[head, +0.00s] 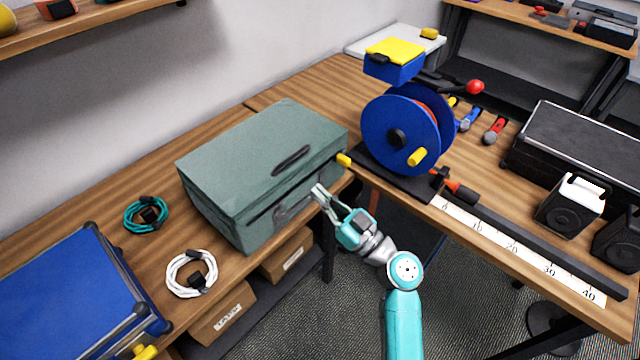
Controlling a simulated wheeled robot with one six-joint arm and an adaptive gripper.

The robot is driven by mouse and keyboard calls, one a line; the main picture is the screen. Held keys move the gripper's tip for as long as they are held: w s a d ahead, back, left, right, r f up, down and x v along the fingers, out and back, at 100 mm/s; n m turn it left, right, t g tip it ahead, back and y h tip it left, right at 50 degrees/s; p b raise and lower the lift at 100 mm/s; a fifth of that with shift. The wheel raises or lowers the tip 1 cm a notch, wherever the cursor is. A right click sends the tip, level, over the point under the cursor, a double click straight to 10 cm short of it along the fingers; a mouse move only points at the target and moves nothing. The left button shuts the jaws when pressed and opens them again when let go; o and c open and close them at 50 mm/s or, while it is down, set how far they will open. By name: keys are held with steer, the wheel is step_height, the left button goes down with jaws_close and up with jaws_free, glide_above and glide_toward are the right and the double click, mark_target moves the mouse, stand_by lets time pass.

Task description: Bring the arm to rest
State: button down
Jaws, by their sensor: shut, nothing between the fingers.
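My gripper (318,191) is shut and empty in the head view, at the end of my teal arm. It shows in front of the right end of a closed grey-green case (255,165). I cannot tell whether the fingertips touch the case. The arm reaches up from the bottom of the view and bends to the left over the gap between the tables.
A teal cable coil (133,226) and a white cable coil (171,276) lie on the left table beside a blue case (60,295). A blue cable reel (385,125) and a ruler strip (490,235) are on the right table. Open floor (450,300) lies between.

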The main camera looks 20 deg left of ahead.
steer(key=shift+s+d+f, duration=0.15)
steer(key=shift+d, duration=0.2)
steer(key=s+d+f+m+t+h, duration=0.3)
steer(key=s+d+f+m+h, duration=0.25)
steer(key=s+d+f, duration=0.35)
steer(key=s+d+f+m+t+h, duration=0.2)
steer(key=s+d+f+m+h, duration=0.4)
steer(key=d+f, duration=0.55)
steer(key=s+d+r+m+t+h, duration=0.1)
steer(key=s+d+h, duration=0.5)
steer(key=s+d, duration=0.5)
steer(key=s+d+r+h, duration=0.2)
steer(key=s+r, duration=0.9)
steer(key=s, duration=0.3)
steer(key=shift+s+d+r+m+t, duration=0.2)
steer(key=shift+s+m+t, duration=0.1)
steer(key=shift+m+t, duration=0.15)
steer(key=shift+a, duration=0.15)
